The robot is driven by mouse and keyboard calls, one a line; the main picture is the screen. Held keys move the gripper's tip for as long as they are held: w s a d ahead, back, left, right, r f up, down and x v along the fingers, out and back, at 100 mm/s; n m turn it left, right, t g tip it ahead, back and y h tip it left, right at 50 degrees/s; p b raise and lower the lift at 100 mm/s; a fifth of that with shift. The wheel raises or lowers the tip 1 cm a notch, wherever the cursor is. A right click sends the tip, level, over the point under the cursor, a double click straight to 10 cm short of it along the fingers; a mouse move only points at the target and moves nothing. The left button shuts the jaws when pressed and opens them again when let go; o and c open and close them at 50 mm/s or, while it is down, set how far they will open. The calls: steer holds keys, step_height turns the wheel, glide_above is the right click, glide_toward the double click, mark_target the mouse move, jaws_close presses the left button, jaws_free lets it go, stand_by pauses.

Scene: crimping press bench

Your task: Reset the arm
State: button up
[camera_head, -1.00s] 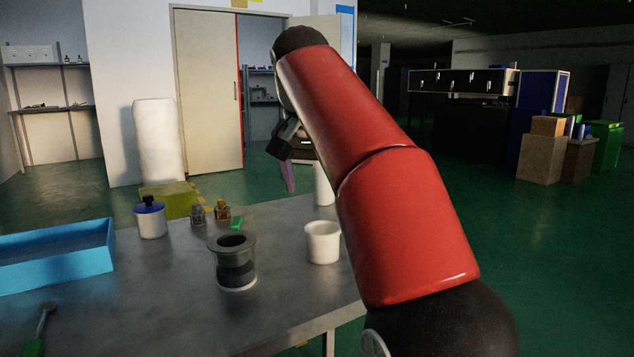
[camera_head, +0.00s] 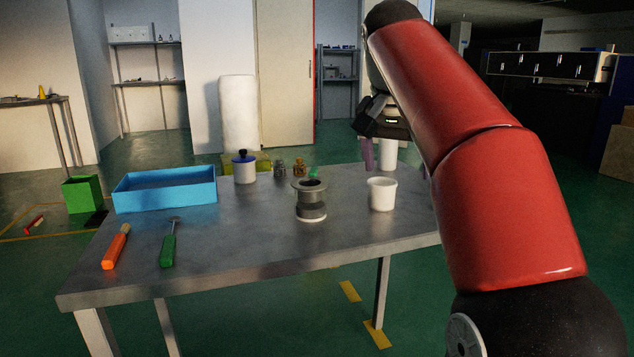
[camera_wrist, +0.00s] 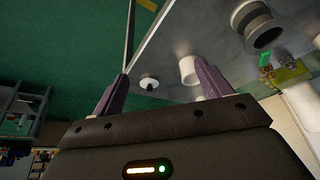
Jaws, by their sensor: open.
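My gripper (camera_head: 378,154) is raised over the right end of the metal table (camera_head: 250,255) in the head view, beyond a white cup. In the wrist view its two purple fingers (camera_wrist: 160,95) stand wide apart, with nothing between them in their grip. My red arm bends across the right side of the head view and hides what lies behind it. The white cup (camera_head: 382,195) stands upright on the table; it also shows in the wrist view (camera_wrist: 187,70). A white cylinder (camera_head: 388,155) stands behind it, close to the gripper in the picture.
On the table are a grey flanged part (camera_head: 311,205), a blue-lidded jar (camera_head: 244,170), a blue tray (camera_head: 165,197), an orange-handled brush (camera_head: 115,250) and a green-handled tool (camera_head: 168,247). A green bin (camera_head: 82,194) stands on the floor at left. The table's front middle is clear.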

steer(key=s+d+f+n+t+y, duration=0.1)
steer(key=s+f+n, duration=0.4)
steer(key=s+f, duration=1.9)
step_height(320, 180, down, 4)
steer(key=shift+s+d+r+t+y, duration=0.2)
steer(key=shift+d+r+t+y, duration=0.1)
steer(key=shift+d+y, duration=0.25)
